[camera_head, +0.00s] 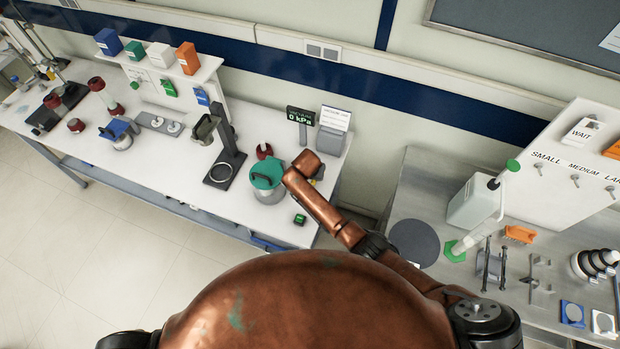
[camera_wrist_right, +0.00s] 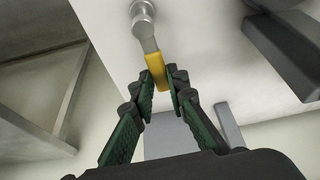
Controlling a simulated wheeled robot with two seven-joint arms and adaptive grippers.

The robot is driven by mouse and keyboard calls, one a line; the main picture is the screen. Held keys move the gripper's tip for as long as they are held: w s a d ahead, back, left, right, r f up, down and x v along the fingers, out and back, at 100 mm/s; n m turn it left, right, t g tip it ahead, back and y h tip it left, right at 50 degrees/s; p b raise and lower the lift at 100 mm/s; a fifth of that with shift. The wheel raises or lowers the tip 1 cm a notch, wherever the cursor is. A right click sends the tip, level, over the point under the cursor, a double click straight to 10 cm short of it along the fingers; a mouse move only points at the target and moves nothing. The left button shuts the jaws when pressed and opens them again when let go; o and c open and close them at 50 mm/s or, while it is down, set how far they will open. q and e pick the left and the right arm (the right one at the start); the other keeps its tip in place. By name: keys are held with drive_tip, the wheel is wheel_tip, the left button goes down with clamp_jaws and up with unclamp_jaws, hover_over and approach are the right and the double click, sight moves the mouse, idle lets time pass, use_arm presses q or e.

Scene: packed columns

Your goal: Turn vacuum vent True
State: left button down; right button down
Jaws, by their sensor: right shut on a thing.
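The vacuum vent shows in the right wrist view as a metal fitting (camera_wrist_right: 143,18) with a yellow-tipped lever (camera_wrist_right: 155,62). My right gripper (camera_wrist_right: 160,78) is shut on the yellow end of the lever, with one green-padded finger on each side. In the head view my copper-coloured right arm reaches to the bench beside a green-lidded vessel (camera_head: 267,174) and hides most of the gripper and vent. A dark vacuum display (camera_head: 299,116) behind the vessel reads 0 kPa. My left gripper is not in view.
A black stand (camera_head: 226,150) and a dark red-topped item (camera_head: 264,151) stand near the vessel. A grey box with a white card (camera_head: 336,118) is behind my arm. Another bench (camera_head: 420,190) with a white bottle (camera_head: 472,203) is at the right. The left bench (camera_head: 190,178) has bare front space.

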drive_tip(key=shift+d+m, duration=0.25)
drive_tip(key=shift+m, duration=0.25)
drive_tip(key=shift+h, duration=0.3)
drive_tip(key=c, duration=2.3)
unclamp_jaws()
drive_tip(key=o, duration=0.3)
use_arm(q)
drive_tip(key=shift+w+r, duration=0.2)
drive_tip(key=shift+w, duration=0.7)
use_arm(e)
drive_tip(key=shift+o, duration=0.6)
drive_tip(key=shift+s+r, duration=0.15)
drive_tip(key=shift+r, duration=0.05)
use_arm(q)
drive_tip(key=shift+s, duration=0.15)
use_arm(e)
drive_tip(key=v, duration=1.1)
drive_tip(key=shift+r, duration=0.3)
drive_tip(key=shift+s, duration=0.1)
